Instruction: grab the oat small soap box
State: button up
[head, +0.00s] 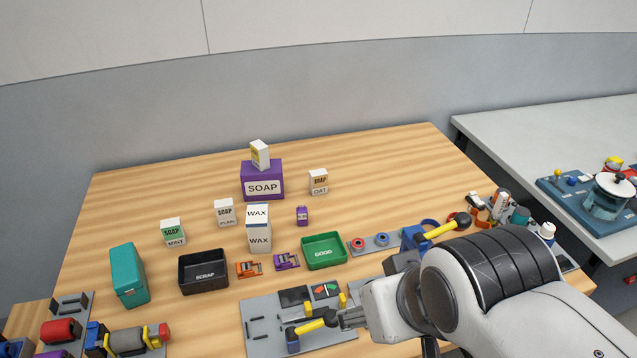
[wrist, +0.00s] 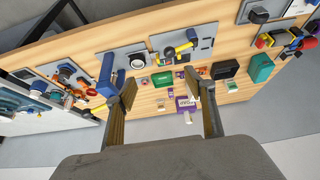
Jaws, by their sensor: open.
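The oat small soap box (head: 318,182), a small white carton with a tan label reading SOAP and OAT, stands upright on the wooden table, just right of the large purple SOAP box (head: 262,180). Other small white soap boxes are the mint one (head: 173,232) with a green label and a plain-looking one (head: 225,212). Another small white carton (head: 260,154) with a yellow label stands on the purple box. My gripper (wrist: 158,90) is open with nothing between its fingers in the wrist view. It is well apart from the oat box.
A green GOOD tray (head: 324,251), a black SCRAP tray (head: 204,271) and a teal box (head: 128,275) are nearer. The table behind the oat box is clear.

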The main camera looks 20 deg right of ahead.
jog(key=w+d+t+h, duration=0.1)
jog(key=w+d+t, duration=0.15)
jog(key=w, duration=1.25)
jog(key=w+d+t, duration=0.1)
jog(key=w+d, duration=0.2)
jog(key=w, duration=1.2)
jog(key=w+d+f+t, duration=0.2)
jog(key=w+f, duration=0.5)
jog(key=w, duration=0.5)
jog(key=t+y, duration=0.1)
jog(key=t, duration=0.1)
send_near(318, 174)
jog(key=w, duration=0.2)
jog(key=shift+w+d+f+n+y, duration=0.15)
jog(key=shift+w+f+n+y, duration=0.25)
jog(key=shift+f, duration=0.35)
jog(key=shift+w, duration=0.1)
jog(key=shift+w, duration=0.15)
jog(key=shift+x, duration=1.15)
